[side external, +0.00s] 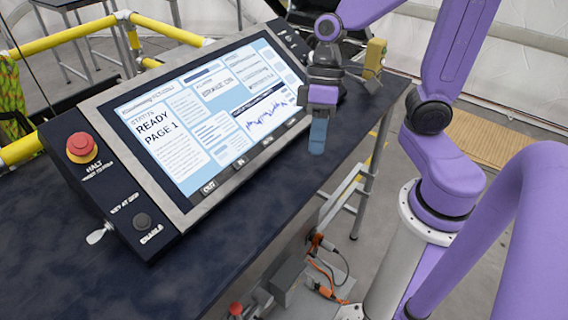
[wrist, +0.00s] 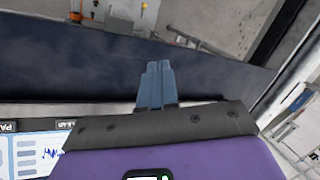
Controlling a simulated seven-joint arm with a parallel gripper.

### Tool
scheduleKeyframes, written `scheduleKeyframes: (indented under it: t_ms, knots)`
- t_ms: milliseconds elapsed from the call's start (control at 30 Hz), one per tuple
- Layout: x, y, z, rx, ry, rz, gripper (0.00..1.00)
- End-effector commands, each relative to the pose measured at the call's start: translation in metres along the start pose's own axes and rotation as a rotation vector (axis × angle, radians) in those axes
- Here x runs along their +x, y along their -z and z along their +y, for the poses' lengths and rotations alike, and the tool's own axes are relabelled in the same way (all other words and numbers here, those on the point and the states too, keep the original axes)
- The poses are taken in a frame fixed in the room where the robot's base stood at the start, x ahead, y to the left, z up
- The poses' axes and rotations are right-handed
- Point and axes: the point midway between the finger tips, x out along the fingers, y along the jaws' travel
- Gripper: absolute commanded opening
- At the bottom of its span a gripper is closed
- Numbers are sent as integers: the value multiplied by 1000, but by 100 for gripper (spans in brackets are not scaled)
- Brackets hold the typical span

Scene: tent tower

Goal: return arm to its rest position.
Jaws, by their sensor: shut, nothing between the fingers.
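My gripper (side external: 318,136) hangs in front of the right part of the control panel's screen, with its blue fingers pointing down. In the wrist view my gripper (wrist: 157,68) shows its two blue fingers side by side, shut with nothing between them. The fingers are over the dark table's front edge strip, apart from the panel as far as I can tell. My purple arm reaches in from the right.
The control panel (side external: 190,175) has a lit screen (side external: 210,115) reading "READY PAGE 1", a red halt button (side external: 81,148) and a key switch (side external: 100,234). It stands on a dark table (side external: 90,285). Yellow rails (side external: 65,38) stand behind.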

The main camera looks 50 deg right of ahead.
Motion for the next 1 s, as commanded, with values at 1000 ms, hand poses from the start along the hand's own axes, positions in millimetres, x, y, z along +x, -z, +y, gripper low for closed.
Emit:
scheduleKeyframes:
  t_ms: [1000]
  knots:
    - [9, -86, -23, -596, -335, -112, 0]
